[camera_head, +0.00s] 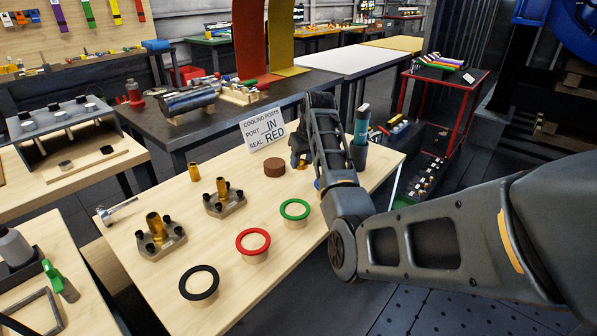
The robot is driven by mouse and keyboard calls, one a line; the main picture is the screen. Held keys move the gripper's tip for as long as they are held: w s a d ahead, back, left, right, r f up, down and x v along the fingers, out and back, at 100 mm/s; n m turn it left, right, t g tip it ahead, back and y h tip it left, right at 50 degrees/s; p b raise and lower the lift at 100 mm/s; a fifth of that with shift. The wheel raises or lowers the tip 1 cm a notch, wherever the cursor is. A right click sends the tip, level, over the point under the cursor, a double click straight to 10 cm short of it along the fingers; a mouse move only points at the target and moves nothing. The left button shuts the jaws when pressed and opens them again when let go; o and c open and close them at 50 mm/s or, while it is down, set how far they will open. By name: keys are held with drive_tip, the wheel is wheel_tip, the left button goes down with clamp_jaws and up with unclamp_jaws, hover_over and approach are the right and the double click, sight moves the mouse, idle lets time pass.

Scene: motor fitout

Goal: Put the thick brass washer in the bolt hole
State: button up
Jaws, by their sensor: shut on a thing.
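My gripper (299,160) points down at the back right of the wooden table, partly behind my forearm. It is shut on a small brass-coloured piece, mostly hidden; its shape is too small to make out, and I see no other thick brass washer. Two metal flanges stand on the table, each with an upright brass pipe and black bolts. The nearer flange (163,241) is at the left, and the farther flange (225,202) is behind it to the right. Both are left of my gripper and apart from it. I cannot make out an empty bolt hole in either.
Black (199,270), red (253,252) and green (294,219) rings rest on wooden stands along the front. A brown disc (274,169), a brass fitting (195,172) and a sign (265,131) stand farther back. A dark cup (357,156) is right of my forearm. Bare table (140,280) shows at the front left.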

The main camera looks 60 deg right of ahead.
drive_tip(key=s+d+r, duration=0.6)
drive_tip(key=s+d, duration=0.1)
drive_tip(key=s, duration=0.1)
drive_tip(key=shift+b, duration=0.45)
